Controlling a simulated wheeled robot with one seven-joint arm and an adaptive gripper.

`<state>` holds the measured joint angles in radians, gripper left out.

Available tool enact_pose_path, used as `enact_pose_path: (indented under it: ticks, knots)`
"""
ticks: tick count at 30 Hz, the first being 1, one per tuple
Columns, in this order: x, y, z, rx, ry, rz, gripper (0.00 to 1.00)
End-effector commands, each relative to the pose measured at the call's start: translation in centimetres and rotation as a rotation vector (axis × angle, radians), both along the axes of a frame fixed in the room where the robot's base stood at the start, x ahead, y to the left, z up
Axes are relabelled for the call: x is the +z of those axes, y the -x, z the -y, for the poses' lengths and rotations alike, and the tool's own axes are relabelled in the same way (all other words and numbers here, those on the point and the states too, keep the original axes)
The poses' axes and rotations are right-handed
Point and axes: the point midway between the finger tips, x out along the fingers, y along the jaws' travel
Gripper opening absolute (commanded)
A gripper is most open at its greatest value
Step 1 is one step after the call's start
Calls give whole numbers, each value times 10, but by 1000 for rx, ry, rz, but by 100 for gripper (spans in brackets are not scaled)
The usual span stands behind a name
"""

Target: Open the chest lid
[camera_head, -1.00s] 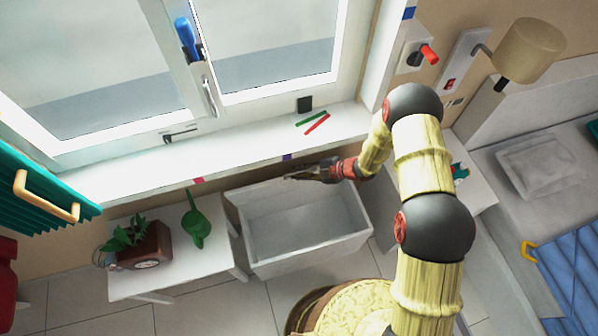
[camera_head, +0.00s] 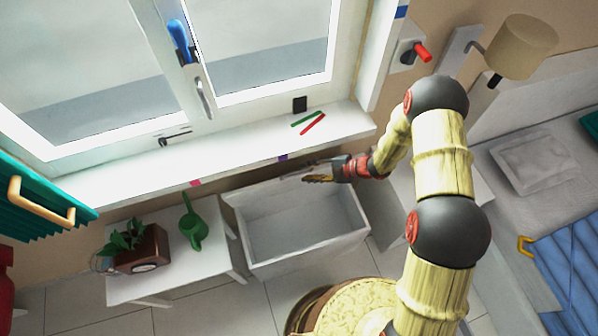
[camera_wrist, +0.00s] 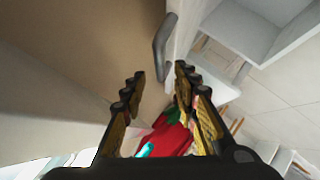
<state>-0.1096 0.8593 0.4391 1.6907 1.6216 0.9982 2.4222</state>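The white chest (camera_head: 252,248) stands below the window sill, and its inside is open to view and looks empty. Its lid appears to stand raised along the back, near the sill; its exact angle is hard to tell. A grey handle (camera_wrist: 162,48) shows just beyond my fingertips in the wrist view, beside a pale panel edge. My gripper (camera_wrist: 160,74) is open, with its two fingers apart and nothing between the tips. In the head view my gripper (camera_head: 306,179) is above the chest's back part, just under the sill.
A white side table (camera_head: 205,262) left of the chest holds a green watering can (camera_head: 193,232) and a potted plant (camera_head: 125,240). The window sill (camera_head: 240,150) runs close behind my gripper, with red and green sticks on it. A bed (camera_head: 520,190) lies at the right.

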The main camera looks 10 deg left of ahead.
Motion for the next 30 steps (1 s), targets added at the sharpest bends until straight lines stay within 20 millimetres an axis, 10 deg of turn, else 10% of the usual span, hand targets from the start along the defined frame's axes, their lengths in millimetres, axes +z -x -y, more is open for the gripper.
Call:
enact_pose_path:
  ticks: [10,30]
  knots:
    - [28,1,44,-2,-1,1,30]
    - [30,2,48,2,-1,1,30]
